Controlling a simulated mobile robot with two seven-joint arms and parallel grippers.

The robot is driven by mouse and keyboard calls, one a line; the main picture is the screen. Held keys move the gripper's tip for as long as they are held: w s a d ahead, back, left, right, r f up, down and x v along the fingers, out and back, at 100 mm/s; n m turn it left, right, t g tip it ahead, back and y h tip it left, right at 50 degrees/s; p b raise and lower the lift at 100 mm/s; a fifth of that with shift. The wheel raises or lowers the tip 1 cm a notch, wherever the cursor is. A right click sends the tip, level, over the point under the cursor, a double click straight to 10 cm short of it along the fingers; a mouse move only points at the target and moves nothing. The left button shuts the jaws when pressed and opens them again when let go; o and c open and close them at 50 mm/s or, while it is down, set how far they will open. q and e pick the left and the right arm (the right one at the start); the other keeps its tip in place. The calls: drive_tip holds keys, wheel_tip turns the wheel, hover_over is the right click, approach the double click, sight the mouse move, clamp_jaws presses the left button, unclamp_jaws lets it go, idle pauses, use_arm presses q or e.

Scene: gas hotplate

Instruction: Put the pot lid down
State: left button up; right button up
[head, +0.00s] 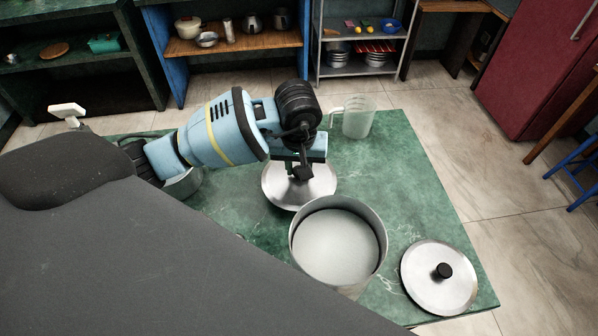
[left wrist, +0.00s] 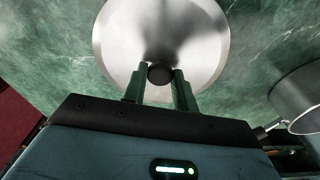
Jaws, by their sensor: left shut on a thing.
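My left gripper (head: 301,168) is shut on the dark knob of a round silver pot lid (head: 287,195). The lid is level, over the green marble tabletop just behind the open pot. I cannot tell if its rim touches the tabletop. In the left wrist view the lid (left wrist: 163,30) lies ahead of the fingers, with its knob (left wrist: 160,74) between them. The silver pot (head: 338,243) stands uncovered, with a pale inside. A second silver lid (head: 426,288) with a black knob lies at the right front of the table. My right gripper is not in view.
A clear pitcher (head: 358,118) stands at the table's back. A metal vessel (head: 184,184) is partly hidden under my left arm. The green tabletop (head: 408,180) is clear right of the pitcher and pot. Shelves (head: 243,46) and a red cabinet (head: 531,62) stand beyond.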

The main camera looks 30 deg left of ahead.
sight(298, 183)
use_arm(q)
drive_tip(key=shift+f, duration=1.2)
drive_tip(key=shift+f, duration=0.25)
drive_tip(key=o, duration=1)
drive_tip(key=shift+r, duration=0.2)
drive_tip(key=r, duration=0.4)
drive_tip(key=s+r, duration=0.1)
drive_tip(key=r, duration=0.7)
drive_tip(key=shift+s+d, duration=0.15)
drive_tip(key=shift+d, duration=0.15)
